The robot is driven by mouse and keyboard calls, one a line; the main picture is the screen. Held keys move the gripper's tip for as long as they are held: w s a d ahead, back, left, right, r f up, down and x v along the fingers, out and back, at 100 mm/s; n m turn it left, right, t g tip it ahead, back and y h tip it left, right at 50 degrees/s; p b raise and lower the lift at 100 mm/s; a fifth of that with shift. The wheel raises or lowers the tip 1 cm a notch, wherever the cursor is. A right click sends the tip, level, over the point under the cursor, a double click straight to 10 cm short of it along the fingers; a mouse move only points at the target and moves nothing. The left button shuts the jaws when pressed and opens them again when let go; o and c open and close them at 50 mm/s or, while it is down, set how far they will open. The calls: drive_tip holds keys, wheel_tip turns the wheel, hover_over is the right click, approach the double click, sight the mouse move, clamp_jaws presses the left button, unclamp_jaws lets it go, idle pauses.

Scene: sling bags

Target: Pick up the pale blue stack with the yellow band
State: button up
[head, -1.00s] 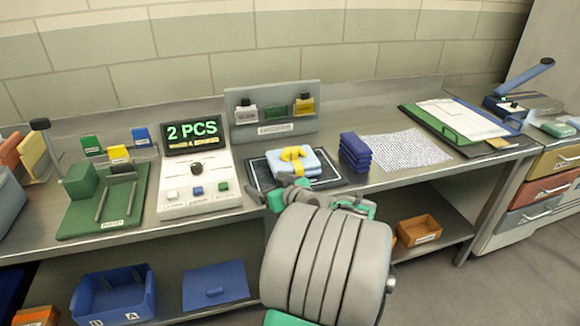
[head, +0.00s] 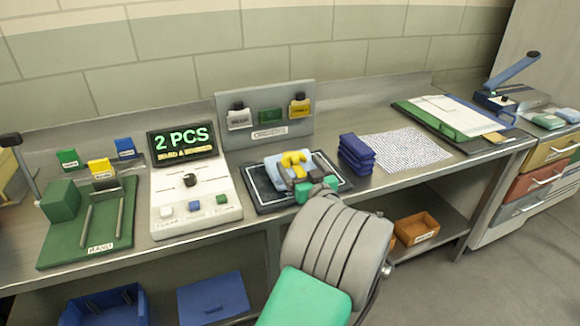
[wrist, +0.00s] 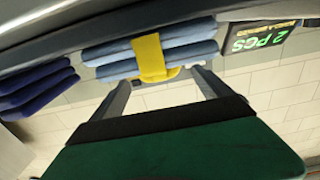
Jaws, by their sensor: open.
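The pale blue stack (head: 277,168) with a yellow band (head: 293,160) lies on a dark mat (head: 258,189) on the bench. In the wrist view the stack (wrist: 110,58) shows as two folded layers, with the yellow band (wrist: 149,58) around its middle. My gripper (head: 303,168) is at the stack in the head view, and its fingers partly hide it. In the wrist view my gripper (wrist: 160,82) is open, its fingertips spread on both sides of the band and close to the stack. I cannot tell whether they touch it.
A dark blue folded stack (head: 356,154) stands just right of the mat. A console (head: 195,185) reading "2 PCS" stands to the left. A grey rack (head: 275,97) with small coloured tags is behind. A dotted sheet (head: 405,150) lies to the right.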

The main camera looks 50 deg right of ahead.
sight(296, 158)
drive_tip(key=p+x, duration=0.1)
drive_tip(key=x, duration=0.4)
drive_tip(key=shift+r, duration=0.15)
clamp_jaws()
drive_tip(key=shift+r, duration=0.1)
idle(0.8)
